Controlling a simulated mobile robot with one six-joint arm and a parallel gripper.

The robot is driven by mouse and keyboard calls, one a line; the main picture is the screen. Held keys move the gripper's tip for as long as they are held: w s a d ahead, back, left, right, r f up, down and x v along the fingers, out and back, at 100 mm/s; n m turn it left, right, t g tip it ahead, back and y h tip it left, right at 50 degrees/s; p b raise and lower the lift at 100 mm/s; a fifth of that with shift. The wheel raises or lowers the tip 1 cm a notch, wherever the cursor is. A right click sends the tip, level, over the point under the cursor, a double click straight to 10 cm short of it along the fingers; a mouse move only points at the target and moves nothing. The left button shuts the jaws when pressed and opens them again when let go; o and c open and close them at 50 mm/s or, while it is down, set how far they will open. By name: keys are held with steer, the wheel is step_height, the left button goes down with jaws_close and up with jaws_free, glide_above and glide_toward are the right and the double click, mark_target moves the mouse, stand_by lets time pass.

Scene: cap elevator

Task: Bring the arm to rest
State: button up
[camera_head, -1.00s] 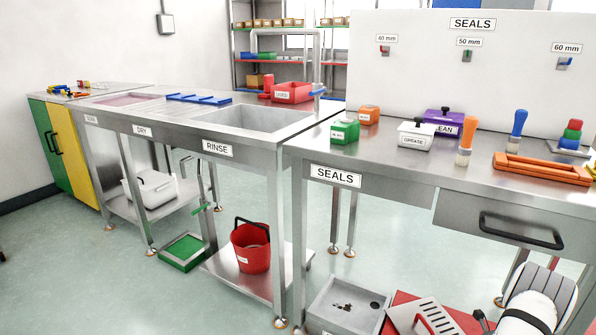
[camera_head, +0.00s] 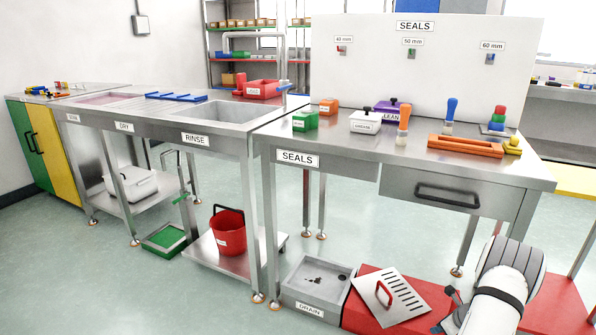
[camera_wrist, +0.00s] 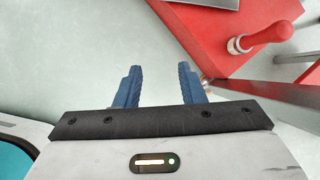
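My gripper (camera_wrist: 160,87) shows in the wrist view with its two blue fingers spread apart. Nothing is between them, only pale floor behind. In the head view my white arm (camera_head: 497,295) is folded low at the bottom right, in front of the seals bench (camera_head: 345,148). The gripper's fingers cannot be made out in the head view.
A red platform (camera_head: 400,300) with a slotted metal plate (camera_head: 388,297) lies close to my arm, beside the grey drain box (camera_head: 316,285). In the wrist view a red handle (camera_wrist: 265,38) is near the right finger. Open floor lies at left.

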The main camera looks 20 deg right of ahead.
steer(key=w+a+r+n+g+y+p, duration=0.15)
steer(key=a+r+n+p, duration=0.3)
steer(key=a+r, duration=0.65)
steer(key=w+a+r+n+p, duration=0.25)
steer(key=a+r+n, duration=0.3)
steer(key=r, duration=0.85)
steer(key=w+a+r+n+y+p, duration=0.15)
steer(key=a+r+n+p, duration=0.35)
steer(key=a+r, duration=0.6)
steer(key=s+a+r+n+g+h+p, duration=0.1)
steer(key=s+a+r+n+p, duration=0.6)
steer(key=r, duration=0.7)
steer(key=s+a+r+n+g+h+p, duration=0.1)
steer(key=s+a+r+n+h+p, duration=0.1)
steer(key=s+a+r+n+p, duration=0.5)
steer(key=s+a+r+n, duration=0.3)
steer(key=s+a+r, duration=0.3)
steer(key=s, duration=0.3)
steer(key=shift+s+r+n+h, duration=0.15)
steer(key=shift+r+n+h, duration=0.25)
steer(key=shift+r, duration=0.5)
